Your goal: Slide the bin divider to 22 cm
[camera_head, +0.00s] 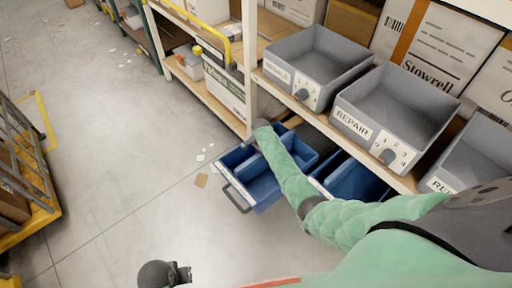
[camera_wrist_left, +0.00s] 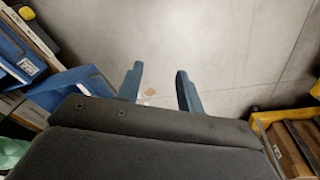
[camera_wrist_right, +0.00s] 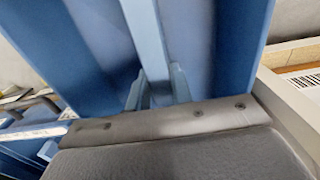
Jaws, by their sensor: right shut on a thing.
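The blue bin (camera_head: 243,197) is pulled out like a drawer below the lower shelf, its handle towards the open floor. A pale strip, too small to read, runs along its rim. The bin divider (camera_wrist_right: 146,35) is a thin blue upright panel in the right wrist view. My right gripper (camera_wrist_right: 157,90) is shut on its edge, one finger on each side. In the head view my right forearm hides part of the bin and most of the divider. My left gripper (camera_wrist_left: 158,86) is open and empty over the floor, away from the bin; it also shows in the head view (camera_head: 181,273).
A second blue bin (camera_head: 352,184) sits right of the open one. Grey bins (camera_head: 345,122) with dials, one labelled REPAIR, stand on the shelf above. A yellow-edged cart (camera_head: 46,212) is at the left. The floor between is mostly clear, with paper scraps.

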